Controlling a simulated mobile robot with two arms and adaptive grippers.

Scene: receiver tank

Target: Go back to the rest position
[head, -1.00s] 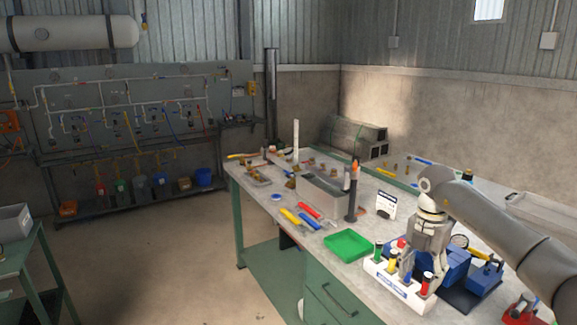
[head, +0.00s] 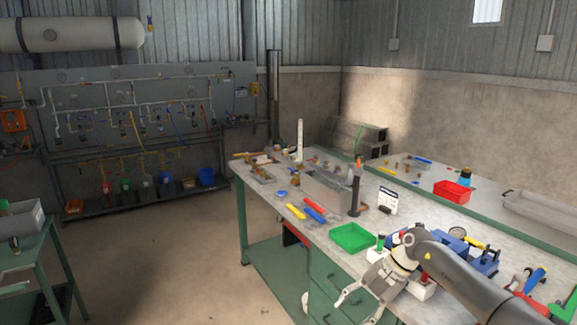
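My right arm comes in from the lower right in the head view. My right gripper (head: 354,310) hangs at the front edge of the workbench (head: 290,215), in front of the green drawers (head: 335,285). Its fingers are spread apart and nothing shows between them. The wrist partly covers the white holder (head: 422,290) with coloured-capped pieces. My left gripper and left arm are not in view.
A green tray (head: 351,238) lies just behind the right gripper. A blue vise (head: 482,262) stands beside my forearm. The floor left of the bench is clear.

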